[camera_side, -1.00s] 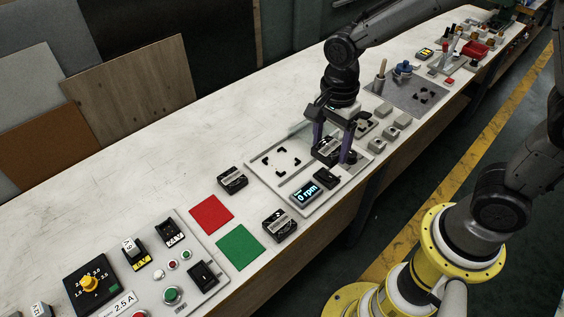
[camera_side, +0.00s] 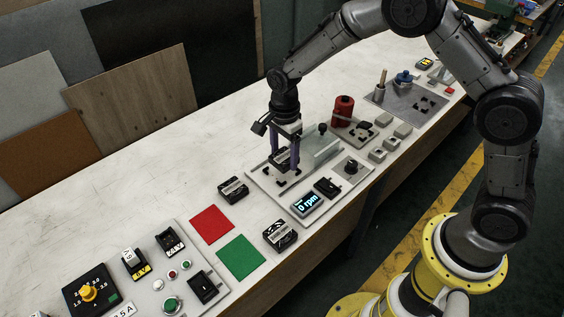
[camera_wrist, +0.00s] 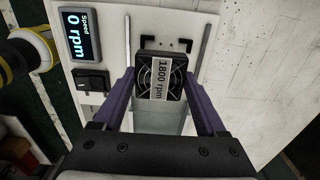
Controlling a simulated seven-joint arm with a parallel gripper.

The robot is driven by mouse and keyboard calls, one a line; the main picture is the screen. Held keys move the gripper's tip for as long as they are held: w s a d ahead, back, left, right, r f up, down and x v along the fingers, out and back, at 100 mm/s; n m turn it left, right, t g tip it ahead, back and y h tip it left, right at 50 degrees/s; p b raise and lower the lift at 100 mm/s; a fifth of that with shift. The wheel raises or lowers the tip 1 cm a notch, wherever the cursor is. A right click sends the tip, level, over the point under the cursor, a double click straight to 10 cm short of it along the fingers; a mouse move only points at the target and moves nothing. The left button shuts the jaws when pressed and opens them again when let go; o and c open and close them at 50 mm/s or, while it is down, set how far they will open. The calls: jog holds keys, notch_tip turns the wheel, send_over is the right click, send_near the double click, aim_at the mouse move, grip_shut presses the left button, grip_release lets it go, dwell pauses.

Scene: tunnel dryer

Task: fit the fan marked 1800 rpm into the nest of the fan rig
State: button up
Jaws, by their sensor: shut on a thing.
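My gripper (camera_side: 285,160) is shut on a square black fan (camera_wrist: 172,92) whose white label reads 1800 rpm in the wrist view. In the side view the held fan (camera_side: 278,157) is just above the nest (camera_side: 283,184), a set of black corner brackets on the pale plate of the fan rig (camera_side: 262,183). In the wrist view two nest brackets (camera_wrist: 146,39) show beyond the fan's far edge; the fan hides the others. The fan looks apart from the plate, but the exact gap is hard to tell. The rig's display (camera_side: 307,203) reads 0 rpm.
Two other black fans lie on the bench, one left of the rig (camera_side: 233,190) and one in front (camera_side: 280,235). A red mat (camera_side: 212,223) and green mat (camera_side: 241,257) lie nearby. A clear duct (camera_side: 322,148) and black rocker switch (camera_side: 327,187) are on the rig.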

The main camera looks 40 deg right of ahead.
aim_at(282, 155)
jog(key=shift+w+f, duration=0.35)
jog(key=shift+f, duration=1.55)
jog(key=shift+f, duration=0.15)
jog(key=o, duration=1.3)
